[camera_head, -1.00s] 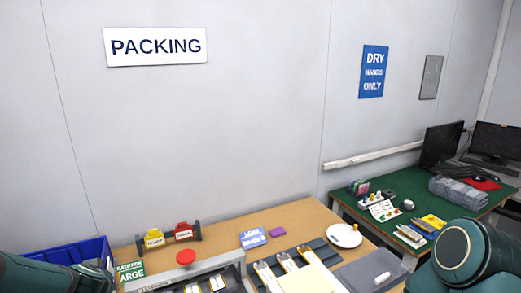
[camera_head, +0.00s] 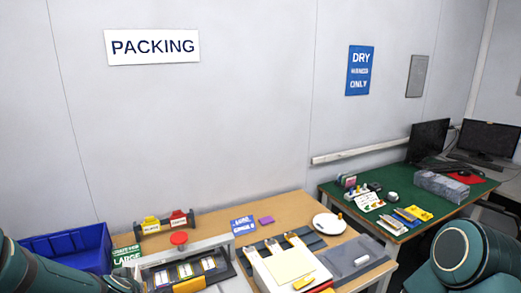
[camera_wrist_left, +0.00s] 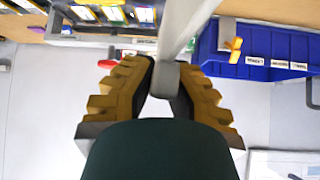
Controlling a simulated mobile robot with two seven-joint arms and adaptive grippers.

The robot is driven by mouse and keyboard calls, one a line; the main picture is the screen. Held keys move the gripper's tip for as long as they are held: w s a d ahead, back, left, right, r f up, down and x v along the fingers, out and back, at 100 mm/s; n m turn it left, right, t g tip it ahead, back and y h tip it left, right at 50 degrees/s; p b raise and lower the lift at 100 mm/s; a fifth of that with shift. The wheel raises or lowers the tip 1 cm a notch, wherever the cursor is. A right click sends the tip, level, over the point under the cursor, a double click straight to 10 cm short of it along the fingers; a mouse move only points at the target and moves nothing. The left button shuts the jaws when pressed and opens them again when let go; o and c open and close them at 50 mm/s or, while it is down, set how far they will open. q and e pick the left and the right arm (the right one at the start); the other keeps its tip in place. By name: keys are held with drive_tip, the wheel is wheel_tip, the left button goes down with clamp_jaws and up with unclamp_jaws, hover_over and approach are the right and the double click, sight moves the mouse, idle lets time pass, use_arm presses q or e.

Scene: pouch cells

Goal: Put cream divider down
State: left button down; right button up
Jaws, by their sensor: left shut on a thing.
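A flat cream sheet (camera_head: 283,268), which looks like the cream divider, lies on top of a white box on the wooden bench in the head view. In the left wrist view my left gripper (camera_wrist_left: 166,78) is shut on the end of a pale grey-white bar (camera_wrist_left: 183,30). The bar runs from the fingers toward the top of the picture; I cannot tell what it belongs to.
A blue bin (camera_head: 68,250) stands at the left. A white round dish (camera_head: 329,223) and a grey case (camera_head: 355,258) lie at the bench's right. A green table (camera_head: 400,190) stands beyond.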

use_arm(q)
drive_tip(key=d+f+m+h, duration=0.1)
drive_tip(key=d+f+m, duration=0.1)
drive_tip(key=d, duration=0.6)
drive_tip(key=s+d+f+m+h+b, duration=0.1)
drive_tip(key=d+f+m+h, duration=0.1)
drive_tip(key=d, duration=0.6)
drive_tip(key=shift+d+f+t, duration=0.2)
drive_tip(key=shift+f+t, duration=0.2)
drive_tip(key=shift+f, duration=0.4)
drive_tip(key=shift+s+a, duration=0.1)
drive_tip(key=shift+a, duration=0.05)
